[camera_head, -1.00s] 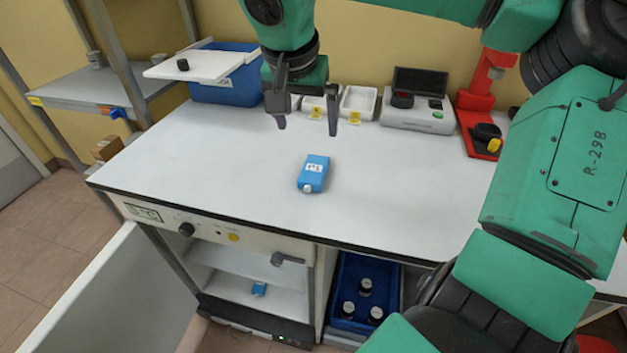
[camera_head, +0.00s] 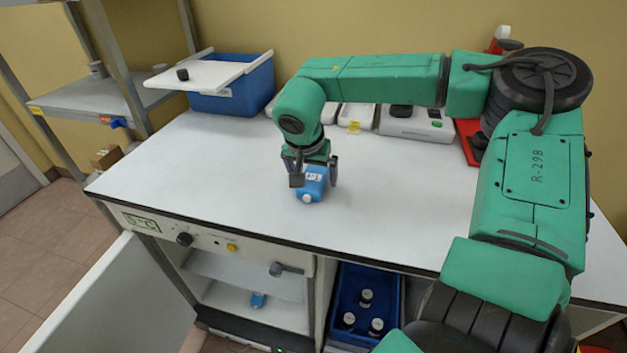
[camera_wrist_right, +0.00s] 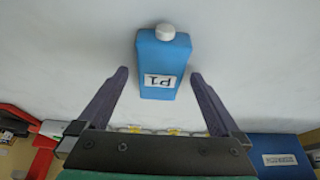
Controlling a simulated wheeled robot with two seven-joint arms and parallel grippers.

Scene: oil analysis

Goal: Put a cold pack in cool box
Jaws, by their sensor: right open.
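A blue cold pack (camera_head: 312,186) with a white cap and a white label lies on the white worktop. In the right wrist view the cold pack (camera_wrist_right: 163,62) lies ahead of and partly between the fingers, its label reading "P1". My right gripper (camera_head: 314,176) is open and low over the cold pack, with a finger on each side. It also shows in the right wrist view (camera_wrist_right: 158,85), with gaps to the pack. The blue cool box (camera_head: 236,92) stands at the back left, its white lid (camera_head: 208,68) lying askew on top. My left gripper is not in view.
White trays (camera_head: 355,114) and a grey device (camera_head: 417,122) stand along the back. A blue crate (camera_head: 345,280) holds dark bottles. The worktop's left part is clear.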

